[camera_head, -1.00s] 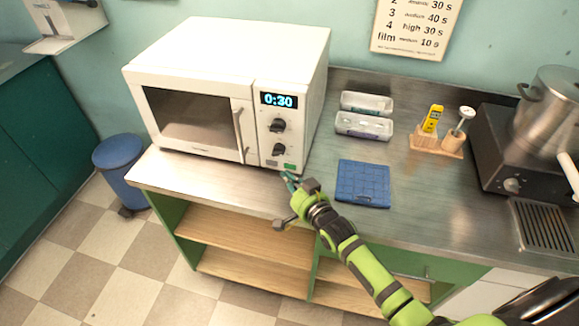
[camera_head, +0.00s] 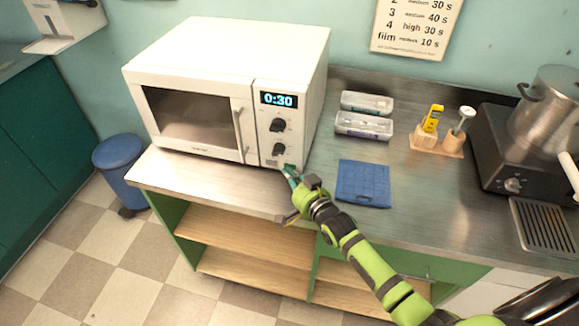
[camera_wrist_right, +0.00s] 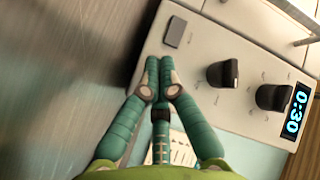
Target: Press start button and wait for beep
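The white microwave (camera_head: 225,55) stands on the counter with its door shut. Its display (camera_head: 279,99) reads 0:30; the display also shows in the right wrist view (camera_wrist_right: 297,108). Two dark knobs (camera_head: 278,125) sit below the display. A grey button (camera_wrist_right: 177,31) shows at the panel's bottom edge in the right wrist view. My right gripper (camera_head: 289,173) is shut and empty, fingertips together (camera_wrist_right: 160,66) at the lower panel where the green button was seen. The fingers cover the green button, so I cannot tell whether they touch it or press it in. My left gripper is out of view.
A blue mat (camera_head: 363,184) lies right of my gripper. Two clear containers (camera_head: 364,125) stand behind it. A wooden holder (camera_head: 437,144) and a steel pot (camera_head: 552,105) on a hot plate are farther right. The counter's front strip is clear.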

